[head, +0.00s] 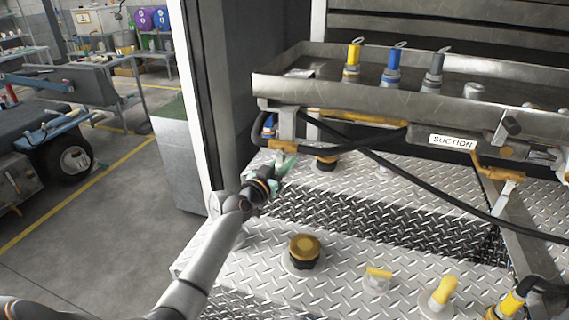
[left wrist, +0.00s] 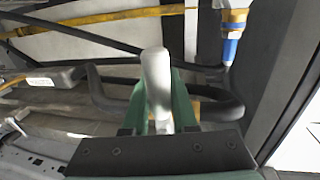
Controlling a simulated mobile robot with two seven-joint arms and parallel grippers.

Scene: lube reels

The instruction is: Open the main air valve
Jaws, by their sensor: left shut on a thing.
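My left gripper (head: 284,164) reaches in under the front left corner of the metal tray, near black and yellow hoses. In the left wrist view, its green fingers (left wrist: 160,105) are shut on a pale grey rounded lever handle (left wrist: 155,75), which points up between them. I take this to be the main air valve's handle; no label on it shows. The valve body is hidden behind the fingers and the gripper mount. In the head view the gripper and hoses hide the handle. My right gripper is in neither view.
A steel tray (head: 262,86) with yellow, blue and grey nozzles overhangs the gripper. A "SUCTION" label (head: 452,142) marks a pipe at right. A black hose (head: 440,192) crosses the opening. Caps (head: 304,250) stand on the tread-plate deck (head: 340,290). A white door post (head: 190,110) stands left.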

